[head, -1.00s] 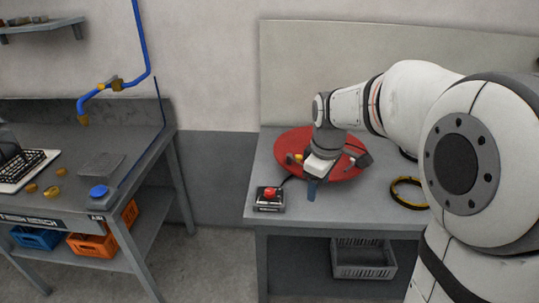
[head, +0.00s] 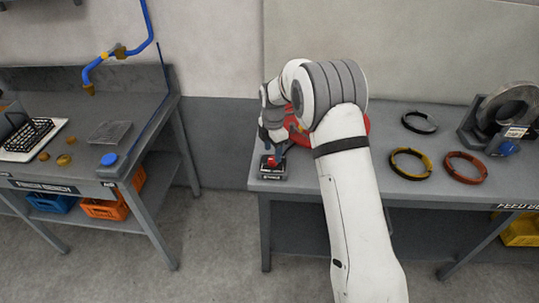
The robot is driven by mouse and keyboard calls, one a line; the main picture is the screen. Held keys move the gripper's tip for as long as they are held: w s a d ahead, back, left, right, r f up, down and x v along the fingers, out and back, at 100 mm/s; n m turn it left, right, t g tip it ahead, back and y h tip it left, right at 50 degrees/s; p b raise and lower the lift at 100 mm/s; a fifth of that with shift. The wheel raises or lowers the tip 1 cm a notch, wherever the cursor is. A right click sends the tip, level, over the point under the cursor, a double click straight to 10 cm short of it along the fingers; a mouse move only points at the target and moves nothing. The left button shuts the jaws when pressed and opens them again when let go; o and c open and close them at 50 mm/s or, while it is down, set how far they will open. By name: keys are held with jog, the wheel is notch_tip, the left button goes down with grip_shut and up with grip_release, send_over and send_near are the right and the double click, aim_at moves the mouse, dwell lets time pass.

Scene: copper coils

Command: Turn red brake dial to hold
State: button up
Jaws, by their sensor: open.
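The red brake dial (head: 271,161) sits on a small dark box (head: 273,174) at the front left corner of the right-hand bench. My gripper (head: 273,150) is directly above and around the dial, pointing down, with its jaws open. The fingers partly cover the dial, and I cannot tell whether they touch it. The dial's markings are too small to read.
A red round plate (head: 360,125) lies behind, mostly hidden by my arm. A separate bench (head: 85,140) stands left across a floor gap.

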aim_at(273, 159)
jog(key=shift+f+p, duration=0.3)
jog(key=shift+f, duration=1.5)
